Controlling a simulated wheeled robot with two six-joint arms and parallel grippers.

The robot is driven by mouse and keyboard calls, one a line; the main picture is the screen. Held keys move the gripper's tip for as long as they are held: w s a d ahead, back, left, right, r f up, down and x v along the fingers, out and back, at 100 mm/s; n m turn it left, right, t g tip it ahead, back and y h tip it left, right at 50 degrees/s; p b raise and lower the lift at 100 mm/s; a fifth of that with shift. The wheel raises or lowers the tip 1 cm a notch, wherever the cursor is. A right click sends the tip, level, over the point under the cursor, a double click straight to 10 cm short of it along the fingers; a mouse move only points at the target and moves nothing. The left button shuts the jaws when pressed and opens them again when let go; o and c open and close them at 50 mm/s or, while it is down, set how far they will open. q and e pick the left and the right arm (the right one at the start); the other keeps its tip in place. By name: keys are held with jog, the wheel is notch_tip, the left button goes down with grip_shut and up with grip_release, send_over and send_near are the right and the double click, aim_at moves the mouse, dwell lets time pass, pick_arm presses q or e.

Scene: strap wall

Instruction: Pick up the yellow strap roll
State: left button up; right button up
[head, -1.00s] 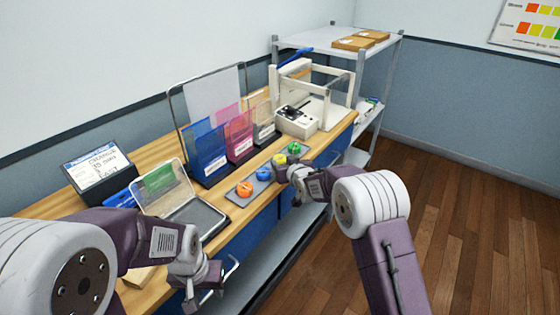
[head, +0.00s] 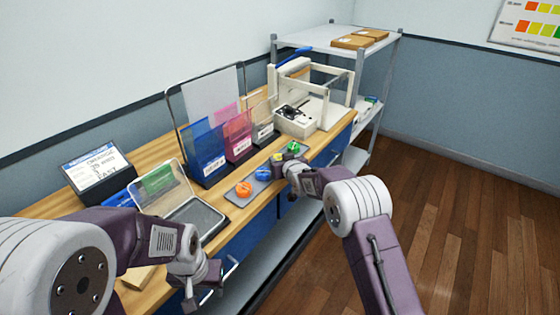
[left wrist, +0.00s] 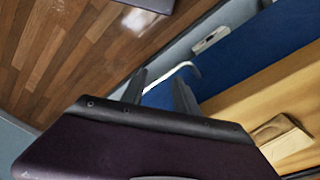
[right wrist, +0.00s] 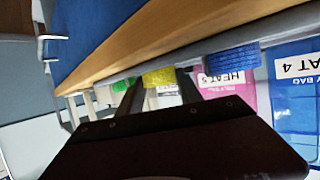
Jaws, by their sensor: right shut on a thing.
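The yellow strap roll (right wrist: 158,77) sits between the two fingers of my right gripper (right wrist: 159,86) in the right wrist view. The gripper is shut on it. In the head view the right gripper (head: 285,166) is at the grey tray (head: 244,200) on the bench and mostly hides the yellow roll. I cannot tell whether the roll is clear of the tray. My left gripper (head: 210,288) is open and empty in front of the bench; its parted fingers show in the left wrist view (left wrist: 160,92).
Orange (head: 243,189), blue (head: 262,174) and green (head: 293,147) rolls stand close by the yellow one. Bag holders (head: 205,150) and a white machine (head: 296,120) stand behind. An open clear-lidded case (head: 195,217) lies to the left. Drawer handles (head: 230,268) stick out in front.

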notch_tip(320, 180, up, 9)
jog(key=shift+f+p, duration=0.1)
jog(key=shift+p, duration=0.8)
notch_tip(320, 180, up, 9)
jog(key=p, duration=0.6)
